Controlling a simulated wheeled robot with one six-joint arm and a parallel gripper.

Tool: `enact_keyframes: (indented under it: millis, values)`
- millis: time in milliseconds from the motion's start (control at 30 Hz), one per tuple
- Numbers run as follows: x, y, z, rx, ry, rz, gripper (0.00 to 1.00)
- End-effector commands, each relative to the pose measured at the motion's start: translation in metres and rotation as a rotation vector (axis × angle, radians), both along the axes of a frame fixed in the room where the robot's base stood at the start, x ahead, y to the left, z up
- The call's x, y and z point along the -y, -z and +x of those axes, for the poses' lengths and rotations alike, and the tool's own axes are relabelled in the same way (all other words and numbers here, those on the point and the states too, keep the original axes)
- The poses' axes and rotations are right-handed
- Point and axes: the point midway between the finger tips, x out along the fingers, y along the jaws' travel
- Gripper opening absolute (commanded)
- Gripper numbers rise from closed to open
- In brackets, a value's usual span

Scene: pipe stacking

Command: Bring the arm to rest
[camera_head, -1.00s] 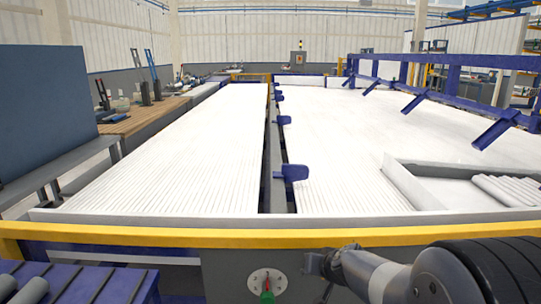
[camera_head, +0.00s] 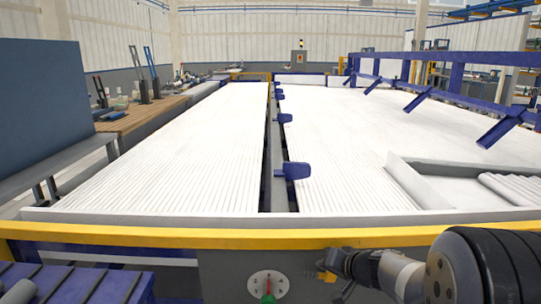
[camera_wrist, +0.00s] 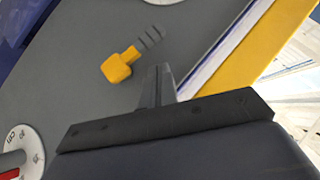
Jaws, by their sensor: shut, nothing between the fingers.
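My gripper (camera_head: 338,264) is low at the right in the head view, in front of the grey front panel and just below the yellow rail. In the wrist view its dark fingers (camera_wrist: 158,82) are together with nothing between them. My arm runs off to the right-hand edge of the head view.
The yellow rail (camera_head: 180,237) edges the near side of the large white pipe table (camera_head: 185,140). A yellow knob-like part (camera_wrist: 118,66) is on the grey panel close to my fingers. A tray with pale pipes (camera_head: 512,188) is at the right. Blue slatted rack (camera_head: 75,283) is lower left.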

Motion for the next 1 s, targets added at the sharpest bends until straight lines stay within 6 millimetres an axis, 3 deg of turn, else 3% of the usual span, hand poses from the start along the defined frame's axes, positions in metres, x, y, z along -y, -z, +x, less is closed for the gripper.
enact_keyframes:
  millis: [400, 700, 1000]
  values:
    - [0.022, -0.008, 0.000, -0.002, 0.004, 0.306, 0.00]
    - [0.045, -0.024, -0.032, 0.001, 0.002, 0.295, 0.00]
    - [0.049, -0.027, -0.037, -0.001, -0.001, 0.294, 0.00]
